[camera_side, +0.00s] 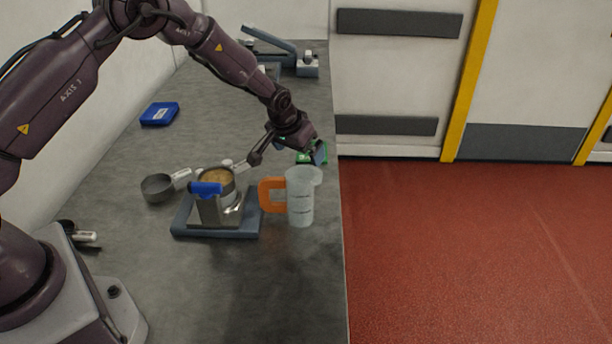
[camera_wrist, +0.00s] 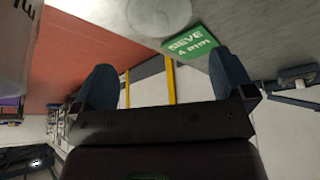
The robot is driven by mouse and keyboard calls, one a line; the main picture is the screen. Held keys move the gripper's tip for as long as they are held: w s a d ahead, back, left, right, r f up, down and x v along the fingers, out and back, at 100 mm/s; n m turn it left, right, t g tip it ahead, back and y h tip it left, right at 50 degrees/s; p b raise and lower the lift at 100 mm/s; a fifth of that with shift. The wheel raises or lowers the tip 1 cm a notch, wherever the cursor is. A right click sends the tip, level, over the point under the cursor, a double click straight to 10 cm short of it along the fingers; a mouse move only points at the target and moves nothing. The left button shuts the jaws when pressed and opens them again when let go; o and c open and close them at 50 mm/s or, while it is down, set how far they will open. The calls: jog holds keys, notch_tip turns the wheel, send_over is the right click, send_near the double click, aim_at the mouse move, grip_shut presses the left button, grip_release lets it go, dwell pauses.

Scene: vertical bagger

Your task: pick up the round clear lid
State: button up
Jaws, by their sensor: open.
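The round clear lid (camera_side: 314,175) appears as a pale disc on the grey bench near its right edge, partly hidden behind the clear jug. In the wrist view a pale translucent disc (camera_wrist: 158,14), which looks like the same lid, is cut off by the top edge. My gripper (camera_side: 311,150) is just above and behind the lid in the side view, apart from it. In the wrist view my gripper (camera_wrist: 167,80) has its two blue-grey fingers spread wide with nothing between them.
A clear jug (camera_side: 301,203) with an orange handle stands close in front of the lid. A green sieve label (camera_wrist: 190,40) lies beside it. A pot (camera_side: 216,184) sits on a scale-like base (camera_side: 190,222) to the left. The bench front is clear.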

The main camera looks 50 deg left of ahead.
jog(key=x, duration=0.8)
jog(key=shift+f, duration=0.35)
jog(key=c, duration=0.6)
